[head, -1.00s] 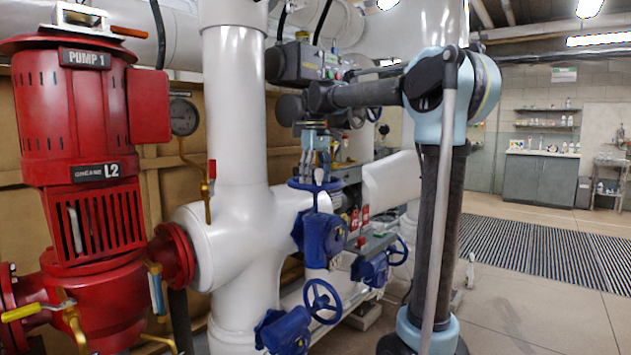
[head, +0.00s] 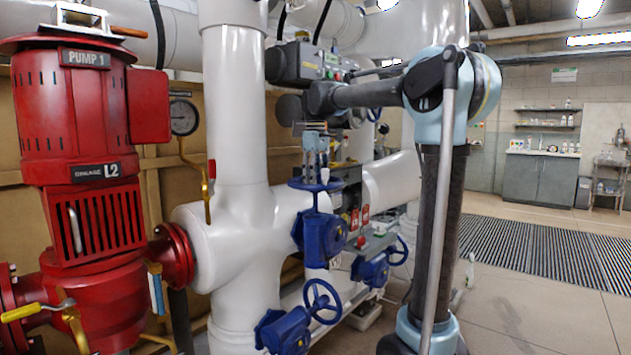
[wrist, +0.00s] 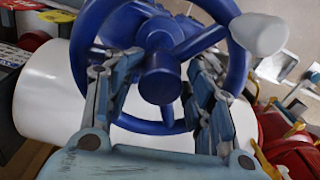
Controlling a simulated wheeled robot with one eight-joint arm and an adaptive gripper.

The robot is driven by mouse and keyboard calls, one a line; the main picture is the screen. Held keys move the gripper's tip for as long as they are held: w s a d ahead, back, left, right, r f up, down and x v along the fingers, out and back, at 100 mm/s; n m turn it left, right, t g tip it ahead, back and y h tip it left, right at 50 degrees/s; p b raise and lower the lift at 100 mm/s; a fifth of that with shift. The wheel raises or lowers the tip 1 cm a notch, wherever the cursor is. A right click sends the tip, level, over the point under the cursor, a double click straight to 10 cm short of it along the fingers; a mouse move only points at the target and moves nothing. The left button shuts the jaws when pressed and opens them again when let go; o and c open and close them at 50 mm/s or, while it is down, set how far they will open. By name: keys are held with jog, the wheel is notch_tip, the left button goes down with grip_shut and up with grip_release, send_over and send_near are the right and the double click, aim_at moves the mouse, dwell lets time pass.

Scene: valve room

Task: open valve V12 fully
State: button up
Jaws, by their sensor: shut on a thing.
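A blue handwheel (head: 302,185) lies roughly level on top of a blue valve body (head: 322,232) in the middle of the head view. My gripper (head: 317,178) comes down on it from above. In the wrist view the wheel's rim, spokes and hub (wrist: 162,78) fill the upper middle. My gripper's two fingers stand on either side of the hub, shut on the handwheel. A white knob (wrist: 258,34) sticks out from the rim at the upper right. Exact finger contact is partly hidden. I can read no V12 tag.
Two more blue handwheels, one low in front (head: 322,301) and one to the right (head: 398,250), are close by. A white pipe (head: 235,130) and red Pump 1 (head: 85,150) stand left. Open floor (head: 560,310) lies right.

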jog(key=shift+o, duration=0.3)
jog(key=n, duration=0.6)
jog(key=shift+s+f+n, duration=0.15)
jog(key=shift+s+n, duration=0.05)
jog(key=shift+n, duration=0.1)
jog(key=shift+o, duration=0.9)
jog(key=shift+n, duration=0.9)
jog(key=shift+w, duration=0.15)
jog(key=shift+r, duration=0.2)
jog(key=o, duration=0.6)
jog(key=shift+w, duration=0.1)
jog(key=shift+a, duration=0.1)
jog(key=shift+w+r, duration=0.1)
jog(key=shift+r, duration=3.1)
